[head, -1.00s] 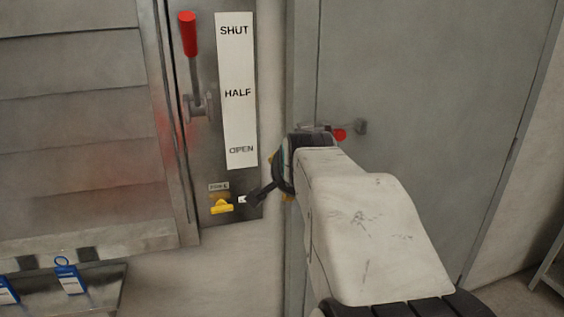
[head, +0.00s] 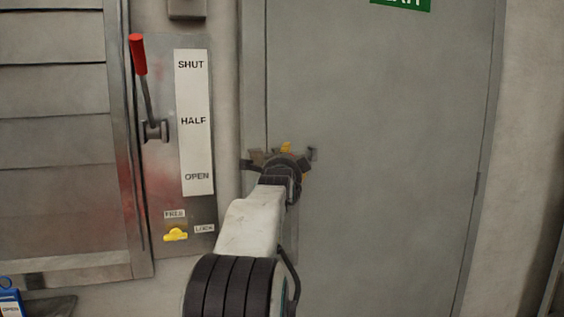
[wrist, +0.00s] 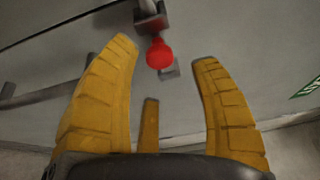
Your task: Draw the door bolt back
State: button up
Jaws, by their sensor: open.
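The door bolt shows in the wrist view as a grey metal bar and bracket (wrist: 150,20) with a red knob (wrist: 160,54). The knob lies just beyond my gripper (wrist: 166,62), between its spread yellow fingers and not touching them as far as I can tell. My gripper is open and empty. In the head view my gripper (head: 282,160) is in front of the grey door (head: 400,150) near its left edge and hides the knob. A small part of the bolt fitting (head: 312,154) shows to its right.
Left of the door is a metal plate with a red-handled lever (head: 139,55) near SHUT on a white label strip (head: 195,120). A yellow catch (head: 176,234) sits below. A louvre (head: 50,150) is further left. The door's right side is clear.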

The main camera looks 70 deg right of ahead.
jog(key=shift+p+x, duration=0.75)
jog(key=shift+x, duration=1.9)
jog(key=shift+c, duration=0.4)
grip_shut()
